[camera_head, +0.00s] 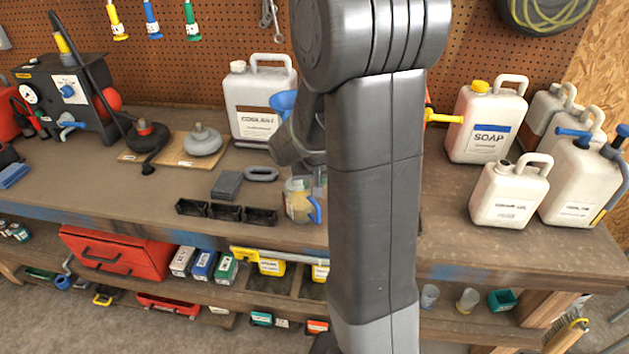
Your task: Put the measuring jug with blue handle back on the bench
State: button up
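The measuring jug (298,201) is clear, with a yellowish tint and a blue handle (315,209) on its lower right. It shows at the front edge of the bench (140,205), just left of my forearm, which hides its right side. I cannot tell whether it rests on the bench top or is held over it. A dark end part of my arm, probably my gripper (292,148), shows just above the jug, partly behind the forearm. Its fingertips cannot be made out, so whether it grips anything is unclear.
Black bins (226,213), a grey block (227,184) and a grey ring-shaped piece (262,174) lie left of the jug. A coolant can (252,108) stands behind. Soap (485,122) and other cans crowd the right. The bench's left front is mostly clear.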

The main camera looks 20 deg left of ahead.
jog(key=shift+r, duration=0.15)
jog(key=shift+r, duration=0.15)
jog(key=v, duration=1.1)
jog(key=shift+s+r, duration=0.2)
jog(key=shift+r, duration=0.1)
jog(key=shift+f, duration=0.1)
jog(key=x, duration=1.1)
jog(key=shift+w+f, duration=0.25)
jog(key=shift+f, duration=0.1)
jog(key=shift+r, duration=1.15)
